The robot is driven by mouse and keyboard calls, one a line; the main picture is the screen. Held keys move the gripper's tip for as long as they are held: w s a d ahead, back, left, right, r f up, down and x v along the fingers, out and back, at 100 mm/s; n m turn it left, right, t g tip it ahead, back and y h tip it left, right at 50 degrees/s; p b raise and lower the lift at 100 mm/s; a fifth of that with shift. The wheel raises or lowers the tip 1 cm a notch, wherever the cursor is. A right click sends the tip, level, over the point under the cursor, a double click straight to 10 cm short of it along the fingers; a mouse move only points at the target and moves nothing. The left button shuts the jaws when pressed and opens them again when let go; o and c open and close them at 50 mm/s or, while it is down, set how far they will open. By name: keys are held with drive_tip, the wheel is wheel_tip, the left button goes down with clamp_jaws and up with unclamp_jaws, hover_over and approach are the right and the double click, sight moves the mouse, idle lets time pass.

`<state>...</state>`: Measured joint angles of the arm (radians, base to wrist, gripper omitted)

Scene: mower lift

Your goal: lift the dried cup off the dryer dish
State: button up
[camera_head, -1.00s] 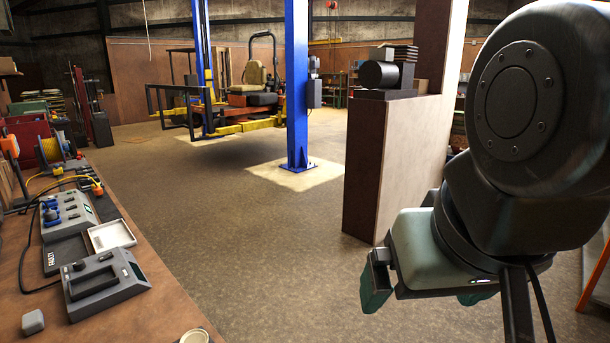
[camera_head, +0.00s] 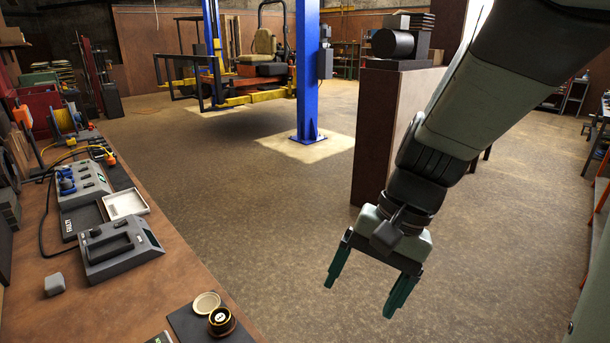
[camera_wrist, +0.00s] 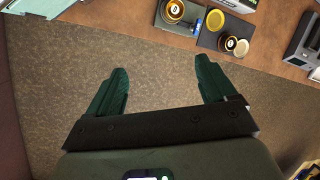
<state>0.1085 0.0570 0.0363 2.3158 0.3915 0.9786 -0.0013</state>
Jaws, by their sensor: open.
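A dark round cup (camera_head: 222,321) with a brass-coloured rim stands on a dark mat (camera_head: 184,321) at the bench's near end in the head view. A cream round dish (camera_head: 206,302) lies right beside it. In the wrist view, a dark cup (camera_wrist: 230,43) and a cream dish (camera_wrist: 241,48) show at the top right, with a yellow-rimmed round piece (camera_wrist: 215,20) near them. Another dark, orange-rimmed round piece (camera_wrist: 173,10) shows further left. I cannot tell which is the dryer dish. My gripper (camera_head: 362,298) is open and empty over the floor, apart from the bench.
The brown bench (camera_head: 110,300) runs along the left, bearing grey control boxes (camera_head: 118,248), a white tray (camera_head: 125,203) and a small grey block (camera_head: 54,284). A brown cabinet (camera_head: 378,140) stands behind my arm. The floor (camera_head: 260,220) between is clear.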

drive_tip(key=a+f+m+g+y, duration=0.2)
drive_tip(key=f+m+y, duration=0.25)
drive_tip(key=f, duration=0.65)
drive_tip(key=a+f+m+g+y, duration=0.1)
drive_tip(key=a+f+m+y, duration=0.3)
drive_tip(key=f, duration=0.8)
drive_tip(key=shift+m, duration=0.65)
drive_tip(key=x, duration=0.4)
drive_tip(key=shift+s+a+f, duration=0.15)
drive_tip(key=shift+s+a, duration=0.05)
drive_tip(key=shift+s, duration=0.05)
drive_tip(key=x, duration=0.5)
drive_tip(key=shift+s+d+f, duration=0.2)
drive_tip(key=shift+d, duration=0.05)
drive_tip(key=shift+c, duration=0.4)
drive_tip(key=c, duration=1)
